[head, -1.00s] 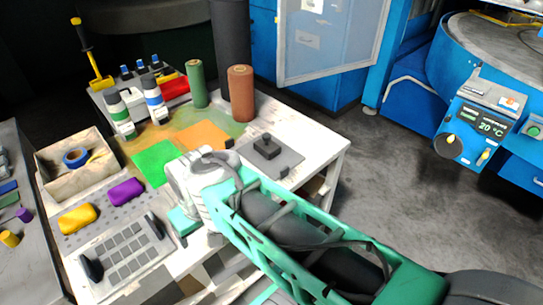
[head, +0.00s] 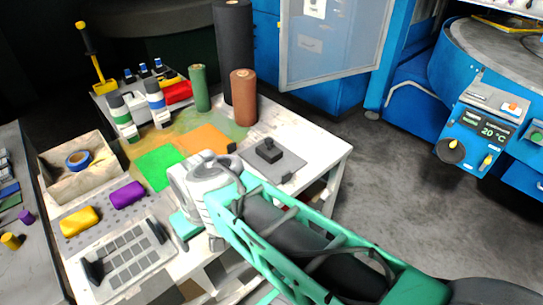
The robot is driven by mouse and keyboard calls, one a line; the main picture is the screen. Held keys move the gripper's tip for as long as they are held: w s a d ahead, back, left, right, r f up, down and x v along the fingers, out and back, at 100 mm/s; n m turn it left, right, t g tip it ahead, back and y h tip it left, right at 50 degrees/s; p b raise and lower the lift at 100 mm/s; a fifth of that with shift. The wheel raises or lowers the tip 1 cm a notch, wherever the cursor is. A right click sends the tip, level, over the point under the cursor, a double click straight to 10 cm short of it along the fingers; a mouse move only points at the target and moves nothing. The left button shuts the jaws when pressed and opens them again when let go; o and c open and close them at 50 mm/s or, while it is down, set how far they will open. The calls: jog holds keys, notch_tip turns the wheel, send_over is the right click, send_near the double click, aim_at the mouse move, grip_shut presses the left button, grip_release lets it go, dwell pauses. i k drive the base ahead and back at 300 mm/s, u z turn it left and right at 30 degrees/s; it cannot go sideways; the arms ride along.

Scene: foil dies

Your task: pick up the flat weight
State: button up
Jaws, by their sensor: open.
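A dark flat block with a short knob on top, which looks like the flat weight (head: 268,150), sits on a grey plate (head: 287,166) at the right side of the white table. My gripper (head: 186,226) is over the table's front part, left of and nearer than the weight, and apart from it. One teal finger part shows below the white wrist. The wrist and arm hide the rest of the gripper. It is open, and I see nothing held.
Green and orange sheets lie behind my wrist. Green (head: 200,88) and brown (head: 243,97) rolls stand behind the weight. Clear tabletop lies right of the plate.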

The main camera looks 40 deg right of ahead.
aim_at(266, 150)
jog(key=u, duration=3.05)
jog(key=k, duration=0.7)
jog(key=z, duration=1)
